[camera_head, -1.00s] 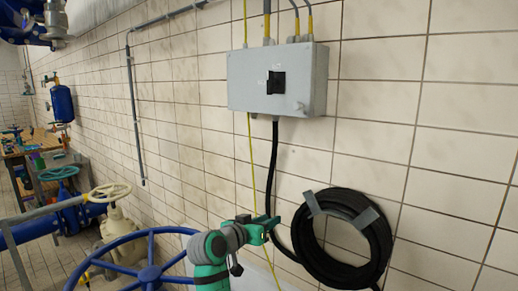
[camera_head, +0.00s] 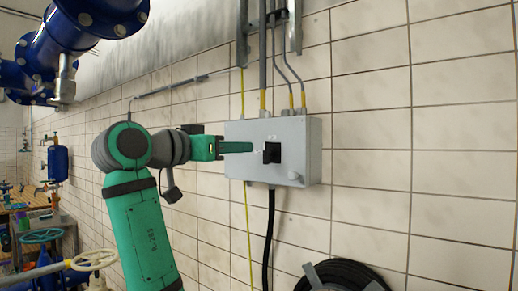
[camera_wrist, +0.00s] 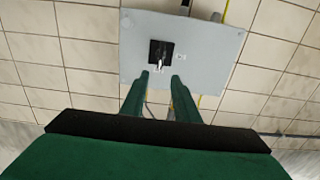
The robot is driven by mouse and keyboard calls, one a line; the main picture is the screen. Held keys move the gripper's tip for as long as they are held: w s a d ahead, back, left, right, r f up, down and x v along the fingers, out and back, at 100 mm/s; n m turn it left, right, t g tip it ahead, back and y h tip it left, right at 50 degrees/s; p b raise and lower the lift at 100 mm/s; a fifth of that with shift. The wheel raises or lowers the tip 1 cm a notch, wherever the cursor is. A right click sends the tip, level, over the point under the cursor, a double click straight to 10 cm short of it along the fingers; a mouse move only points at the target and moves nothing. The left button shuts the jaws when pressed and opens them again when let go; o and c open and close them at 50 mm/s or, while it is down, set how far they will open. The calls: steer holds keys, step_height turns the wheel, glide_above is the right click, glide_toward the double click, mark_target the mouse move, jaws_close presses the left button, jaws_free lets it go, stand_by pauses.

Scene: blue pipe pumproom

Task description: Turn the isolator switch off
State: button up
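The isolator switch is a black rotary handle (camera_head: 272,153) on the front of a grey box (camera_head: 301,160) mounted on the tiled wall. In the wrist view the black switch (camera_wrist: 160,54) sits on the grey box face, just beyond the fingertips. My gripper (camera_head: 250,147) is raised in front of the box, its green fingers pointing right toward the switch. In the wrist view my gripper (camera_wrist: 164,80) has its two fingers apart with a gap between them, and nothing is held. Whether the fingertips touch the box cannot be told.
Conduits and cables (camera_head: 263,70) enter the box from above. A black cable (camera_head: 269,235) and a yellow-green wire (camera_head: 249,230) hang below it. A coiled black hose (camera_head: 340,275) hangs lower right. Blue pipework (camera_head: 90,30) is at upper left. The wall right of the box is clear.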

mark_target(264, 148)
steer(key=x, duration=1)
steer(key=shift+w+d, duration=0.15)
steer(key=shift+w, duration=0.05)
steer(key=shift+c, duration=0.3)
steer(key=shift+f, duration=0.15)
jaws_close()
